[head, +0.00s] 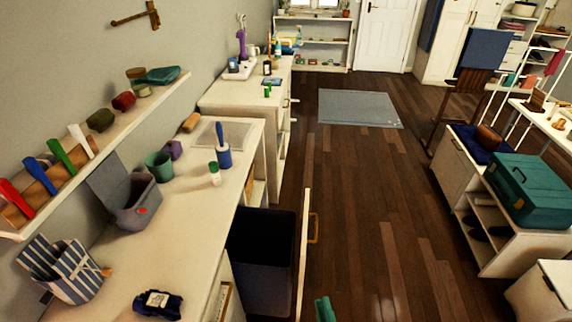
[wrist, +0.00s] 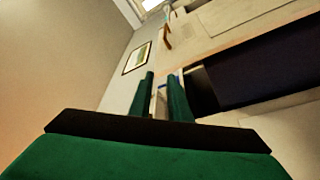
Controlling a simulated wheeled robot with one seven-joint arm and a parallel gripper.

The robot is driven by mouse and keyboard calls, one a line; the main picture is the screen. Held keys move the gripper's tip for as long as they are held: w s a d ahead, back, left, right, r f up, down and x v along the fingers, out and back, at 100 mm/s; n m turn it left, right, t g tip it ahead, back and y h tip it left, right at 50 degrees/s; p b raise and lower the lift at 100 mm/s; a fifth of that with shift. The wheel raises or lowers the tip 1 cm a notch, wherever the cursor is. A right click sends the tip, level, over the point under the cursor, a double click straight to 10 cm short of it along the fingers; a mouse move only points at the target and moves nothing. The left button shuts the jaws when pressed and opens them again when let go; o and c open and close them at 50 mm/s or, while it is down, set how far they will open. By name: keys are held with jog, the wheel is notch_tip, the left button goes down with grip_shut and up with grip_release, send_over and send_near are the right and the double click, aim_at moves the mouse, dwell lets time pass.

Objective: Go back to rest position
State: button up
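My gripper (wrist: 160,78) shows in the wrist view with its two green fingers pointing up and away from the camera. A narrow gap shows between the fingers, and I see nothing held in it. In the head view a small green part of my arm (head: 323,308) shows at the bottom edge, just right of an open pull-out front (head: 303,255). The fingertips cannot be made out there.
The pull-out front stands out into the aisle, with a dark bin (head: 262,250) behind it. A white counter (head: 190,200) runs along the left. A teal case (head: 530,190) sits on the right cabinet. Dark wooden floor (head: 360,190) is clear between them.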

jog(key=s+a+r+m+g+h, duration=0.1)
jog(key=s+a+r+m, duration=0.3)
jog(key=s, duration=0.5)
jog(key=s+a+r+m+g+h, duration=0.1)
jog(key=s+a+r+m, duration=0.3)
jog(key=s, duration=0.6)
jog(key=s+a+r+m+g+h, duration=0.1)
jog(key=s+a+r+m+g, duration=0.1)
jog(key=s+a+r+m, duration=0.2)
jog(key=s+r, duration=0.3)
jog(key=s, duration=0.2)
jog(key=shift+s+g, duration=0.35)
jog(key=shift+g, duration=0.05)
jog(key=shift+w, duration=0.15)
